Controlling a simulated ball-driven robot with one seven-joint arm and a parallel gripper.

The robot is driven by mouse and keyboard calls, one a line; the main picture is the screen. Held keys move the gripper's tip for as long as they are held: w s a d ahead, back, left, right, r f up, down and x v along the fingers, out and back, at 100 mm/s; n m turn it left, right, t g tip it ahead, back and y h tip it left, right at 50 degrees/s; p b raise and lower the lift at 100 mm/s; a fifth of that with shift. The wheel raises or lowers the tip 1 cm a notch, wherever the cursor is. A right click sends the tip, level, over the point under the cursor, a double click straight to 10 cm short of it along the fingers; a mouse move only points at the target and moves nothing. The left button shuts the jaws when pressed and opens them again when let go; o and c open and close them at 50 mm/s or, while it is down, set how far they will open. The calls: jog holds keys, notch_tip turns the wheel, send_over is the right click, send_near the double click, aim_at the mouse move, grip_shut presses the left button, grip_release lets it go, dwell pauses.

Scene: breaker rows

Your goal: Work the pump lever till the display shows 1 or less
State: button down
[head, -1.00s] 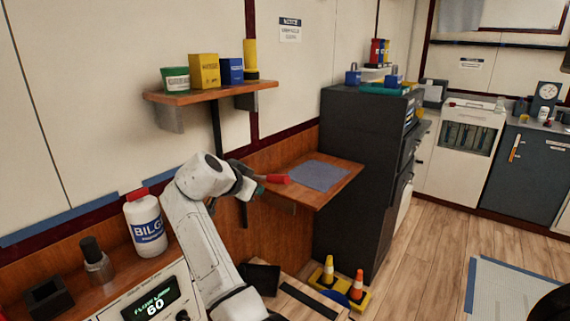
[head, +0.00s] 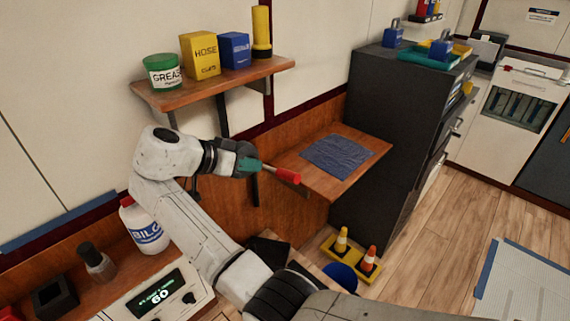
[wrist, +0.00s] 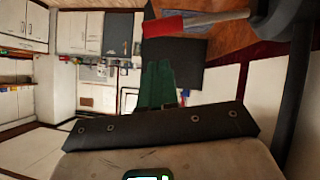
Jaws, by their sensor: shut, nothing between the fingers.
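The pump lever (head: 284,174), a metal rod with a red grip, sticks out beside my gripper and tilts down to the right. In the wrist view the red grip (wrist: 165,25) and its rod cross the top right. My gripper (head: 250,165) has green fingers, which look closed together; the grip lies beyond their tips in the head view. I cannot tell whether they touch the rod. The green fingers (wrist: 156,82) also show in the wrist view. The display (head: 158,294) on the white panel reads 60. The lever's pivot is hidden.
A wooden side shelf (head: 374,152) with a blue cloth (head: 338,155) is just behind the lever. An upper shelf (head: 215,84) holds cans and boxes. A bilge bottle (head: 143,226) stands left of my arm. A dark cabinet (head: 395,110) is at right; open floor lies beyond.

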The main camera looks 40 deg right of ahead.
aim_at(280, 169)
jog(key=p+x, duration=0.2)
jog(key=x, duration=0.8)
jog(key=shift+f, duration=0.1)
